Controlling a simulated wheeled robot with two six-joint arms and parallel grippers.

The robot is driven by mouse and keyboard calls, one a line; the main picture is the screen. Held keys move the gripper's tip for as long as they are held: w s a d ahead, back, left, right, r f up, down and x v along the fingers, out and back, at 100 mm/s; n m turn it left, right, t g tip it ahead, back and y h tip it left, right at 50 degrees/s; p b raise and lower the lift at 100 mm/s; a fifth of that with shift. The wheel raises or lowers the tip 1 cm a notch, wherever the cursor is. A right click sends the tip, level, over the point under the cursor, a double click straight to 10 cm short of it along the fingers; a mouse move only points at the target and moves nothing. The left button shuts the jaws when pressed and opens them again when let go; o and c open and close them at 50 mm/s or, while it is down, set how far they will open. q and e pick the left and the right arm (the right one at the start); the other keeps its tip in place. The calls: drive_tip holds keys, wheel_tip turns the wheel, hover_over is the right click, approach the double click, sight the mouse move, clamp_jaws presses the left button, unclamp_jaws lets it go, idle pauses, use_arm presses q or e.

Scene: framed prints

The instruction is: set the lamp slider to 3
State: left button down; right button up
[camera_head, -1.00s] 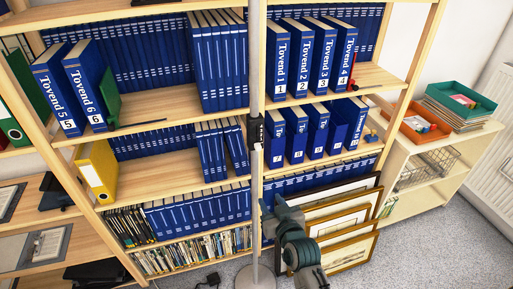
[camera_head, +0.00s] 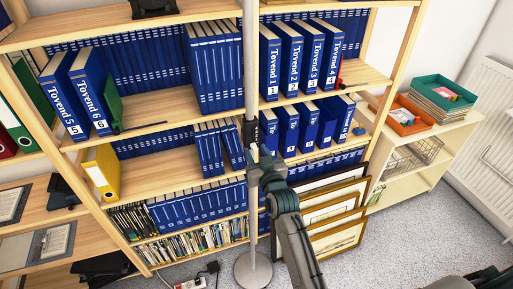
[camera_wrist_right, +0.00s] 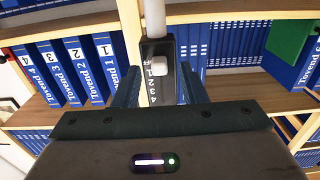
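The lamp's grey pole (camera_head: 248,200) stands upright in front of the bookshelf. A black slider box (camera_head: 250,133) is fixed on it. In the right wrist view the slider box (camera_wrist_right: 168,92) shows a pale knob (camera_wrist_right: 157,62) and white numbers on its face; which number the knob is level with is not clear. My right gripper (camera_head: 260,165) is at the pole, just below the box in the head view. In the right wrist view its dark fingers (camera_wrist_right: 158,90) are apart, one on each side of the box, with nothing gripped. My left gripper is not in view.
Blue numbered binders (camera_head: 290,62) fill the shelves behind the pole. Framed prints (camera_head: 335,215) lean at the lower right of the bookshelf. The lamp's round base (camera_head: 256,270) and a white power strip (camera_head: 190,284) are on the floor. Grey floor (camera_head: 400,235) is clear at the right.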

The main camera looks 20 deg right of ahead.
sight(252, 133)
drive_tip(key=shift+w, duration=0.4)
drive_tip(key=shift+c, duration=0.9)
drive_tip(key=shift+s, duration=0.1)
clamp_jaws()
drive_tip(key=shift+r, duration=2.3)
drive_tip(key=shift+o, duration=0.9)
unclamp_jaws()
